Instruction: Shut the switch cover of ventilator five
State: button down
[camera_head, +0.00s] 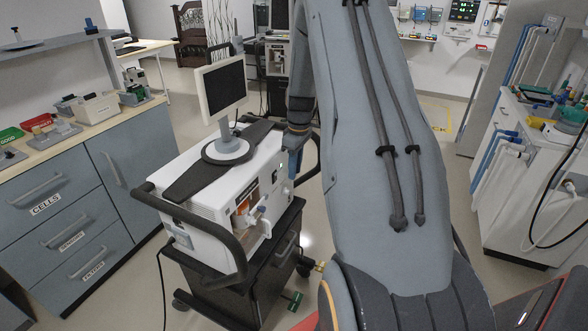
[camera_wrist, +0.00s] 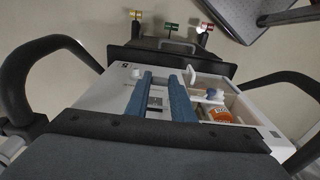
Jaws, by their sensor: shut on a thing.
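Ventilator five (camera_head: 215,185) is a white unit on a dark cart, with a monitor on top. In the wrist view, its white housing (camera_wrist: 108,88) bears a small "5" near the left edge. My gripper (camera_wrist: 162,76) reaches to the housing with its two blue fingers, left of the open compartment. The fingers stand apart, shut on what seems to be the switch cover. The cover is mostly hidden by the fingers, and I cannot tell its angle. In the head view my gripper (camera_head: 290,160) is at the unit's right side, partly hidden.
A dark push handle (camera_head: 205,228) curves around the ventilator. The compartment beside my fingers holds an orange-labelled jar (camera_wrist: 221,115). A drawer counter (camera_head: 90,195) stands left; a white cart with hoses (camera_head: 520,190) stands right. Coloured tags (camera_wrist: 170,28) show beyond the unit.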

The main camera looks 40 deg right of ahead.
notch_tip(320, 180, down, 10)
jog(key=w+a+t+y+b, duration=0.1)
jog(key=t+y+b, duration=0.7)
jog(key=b, duration=4.3)
jog(key=t, duration=0.6)
jog(key=shift+w+r+t, duration=0.2)
jog(key=shift+w+t, duration=0.1)
jog(key=shift+w, duration=0.1)
jog(key=shift+w+a+b, duration=0.1)
jog(key=shift+b, duration=0.5)
jog(key=c, duration=1.5)
grip_release()
jog(key=shift+r, duration=0.1)
